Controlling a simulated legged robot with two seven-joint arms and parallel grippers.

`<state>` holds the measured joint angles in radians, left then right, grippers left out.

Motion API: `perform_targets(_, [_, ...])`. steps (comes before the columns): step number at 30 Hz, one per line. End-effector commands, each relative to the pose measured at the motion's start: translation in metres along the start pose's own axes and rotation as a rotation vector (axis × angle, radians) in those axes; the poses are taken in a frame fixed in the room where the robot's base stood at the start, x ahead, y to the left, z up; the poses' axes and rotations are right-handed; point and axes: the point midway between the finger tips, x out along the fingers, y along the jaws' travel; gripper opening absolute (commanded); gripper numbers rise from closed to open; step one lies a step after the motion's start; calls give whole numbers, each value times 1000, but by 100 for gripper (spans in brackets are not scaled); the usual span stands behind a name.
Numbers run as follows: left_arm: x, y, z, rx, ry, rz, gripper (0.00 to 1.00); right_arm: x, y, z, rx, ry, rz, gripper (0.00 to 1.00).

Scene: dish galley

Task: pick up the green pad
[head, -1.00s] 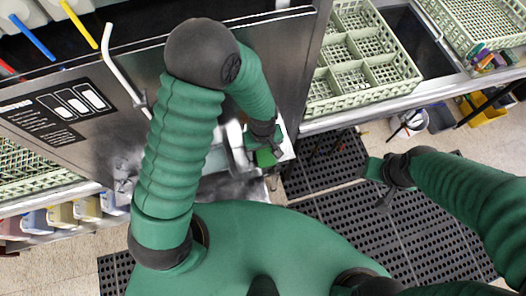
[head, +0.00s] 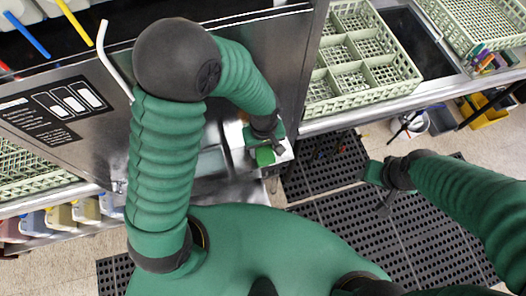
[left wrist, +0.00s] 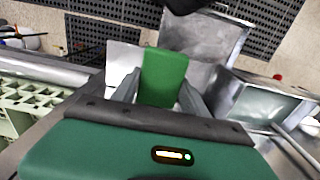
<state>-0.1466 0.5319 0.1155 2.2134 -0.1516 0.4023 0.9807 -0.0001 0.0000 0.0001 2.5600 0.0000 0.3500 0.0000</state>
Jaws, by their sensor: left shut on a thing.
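The green pad (left wrist: 163,76) is a flat green block between the two grey fingers of my left gripper (left wrist: 160,92) in the left wrist view. The gripper is shut on it. In the head view my left gripper (head: 268,148) and the pad (head: 264,157) are over a small pale surface beside the steel machine. The wrist partly hides the pad there. I cannot tell whether the pad touches that surface. My right gripper (head: 384,190) hangs over the dark floor mat, away from the pad; its finger opening is unclear.
The steel machine front (head: 100,150) stands close on the left. Pale green dish racks (head: 365,75) lie on the counter at the upper right, by a dark sink (head: 415,40). A perforated mat (head: 340,225) covers the floor. Colored bins (head: 60,217) sit at lower left.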

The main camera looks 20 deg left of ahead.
Motion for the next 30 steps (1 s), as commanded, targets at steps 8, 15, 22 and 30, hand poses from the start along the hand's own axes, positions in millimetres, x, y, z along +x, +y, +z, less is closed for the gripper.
perform_targets(8, [-28,1,24,7,-1,0,14,14,0,3,0,0,0,56])
perform_targets(15, [-27,0,89,10,0,1,14,33,0,8,0,0,0,56])
perform_targets(22, [-28,0,161,10,0,2,14,50,0,12,0,0,0,56])
perform_targets(30, [-30,0,195,1,-1,0,14,55,0,13,0,0,0,56])
